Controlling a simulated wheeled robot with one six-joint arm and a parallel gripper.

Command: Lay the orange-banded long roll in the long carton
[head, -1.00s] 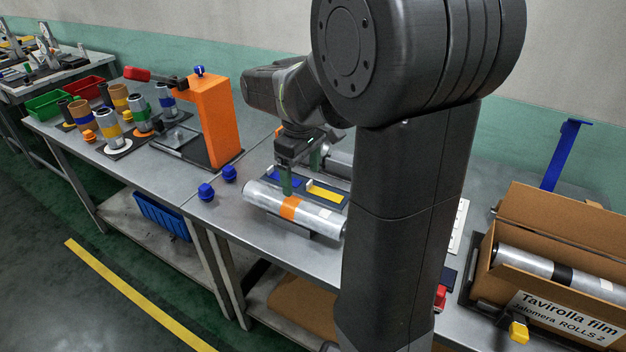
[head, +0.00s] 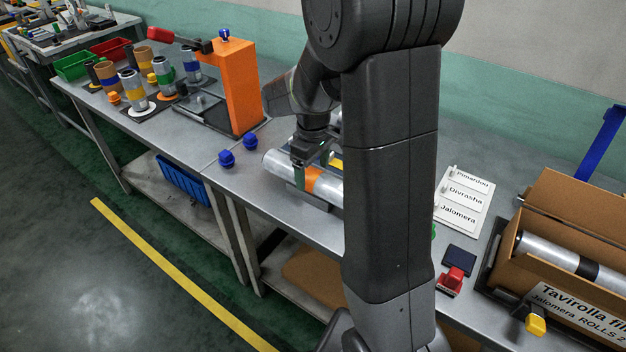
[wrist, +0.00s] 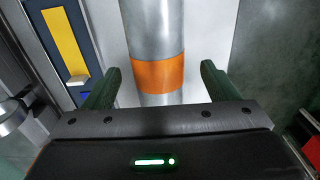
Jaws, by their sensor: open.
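The orange-banded long roll (head: 279,168) lies in a low cradle on the bench, partly hidden by my arm in the head view. It also shows in the wrist view (wrist: 153,27), running up the picture with its orange band near the fingertips. My gripper (head: 313,172) is open at the band. In the wrist view my gripper (wrist: 157,85) has one finger on each side of the roll, with a gap on both sides. The long carton (head: 571,219) stands open at the right of the head view. A silver roll with a black band (head: 540,249) lies in it.
An orange winder post (head: 241,85) with a red-handled lever stands left of the roll. A white label board (head: 462,203) and a red clamp-like item (head: 453,280) lie between my arm and the carton.

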